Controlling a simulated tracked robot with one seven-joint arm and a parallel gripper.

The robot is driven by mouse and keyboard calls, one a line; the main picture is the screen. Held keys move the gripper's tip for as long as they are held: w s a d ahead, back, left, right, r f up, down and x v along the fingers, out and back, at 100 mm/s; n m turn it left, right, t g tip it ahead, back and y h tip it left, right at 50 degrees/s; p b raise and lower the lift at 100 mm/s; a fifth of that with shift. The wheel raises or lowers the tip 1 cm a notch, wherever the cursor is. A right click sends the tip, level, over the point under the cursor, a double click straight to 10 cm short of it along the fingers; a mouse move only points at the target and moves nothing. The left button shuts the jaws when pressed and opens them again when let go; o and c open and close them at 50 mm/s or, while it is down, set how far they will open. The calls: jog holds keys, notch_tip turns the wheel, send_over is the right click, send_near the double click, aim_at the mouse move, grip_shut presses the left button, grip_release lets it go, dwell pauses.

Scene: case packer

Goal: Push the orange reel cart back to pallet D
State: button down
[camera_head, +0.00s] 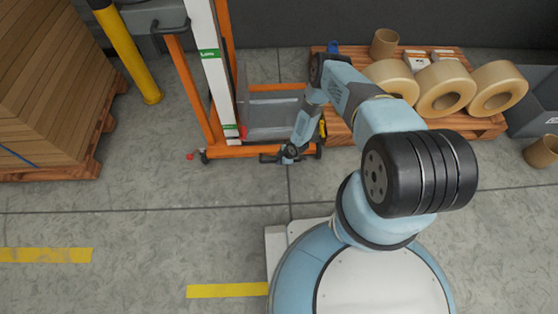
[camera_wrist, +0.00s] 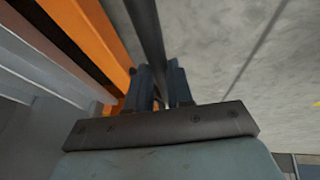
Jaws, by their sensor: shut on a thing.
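The orange reel cart (camera_head: 196,90) stands upright at the upper left of centre in the head view, with a white mast (camera_head: 213,75) and a grey platform (camera_head: 268,118). My gripper (camera_head: 272,158) is low at the cart's near right side. In the wrist view, my gripper (camera_wrist: 160,85) is shut on a dark bar (camera_wrist: 146,30) beside the orange frame (camera_wrist: 90,30). The bar looks like a handle of the cart; its ends are hidden. A wooden pallet (camera_head: 340,130) with tan rolls is right of the cart. I see no letter D.
A yellow post (camera_head: 130,55) and a pallet of stacked brown boards (camera_head: 50,90) stand to the left. A dark grey bin (camera_head: 535,105) and a cardboard tube (camera_head: 541,152) are at the far right. The near left floor is clear, with yellow floor stripes (camera_head: 228,290).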

jog(key=shift+w+d, duration=0.4)
jog(key=shift+w, duration=0.15)
jog(key=c, duration=1.3)
grip_release()
jog(key=shift+o, duration=1.4)
jog(key=shift+s+a, duration=0.1)
jog(key=shift+a, duration=0.05)
jog(key=shift+s+a, duration=0.1)
jog(key=v, duration=1.3)
jog(key=shift+r, duration=0.3)
jog(key=shift+s, duration=0.15)
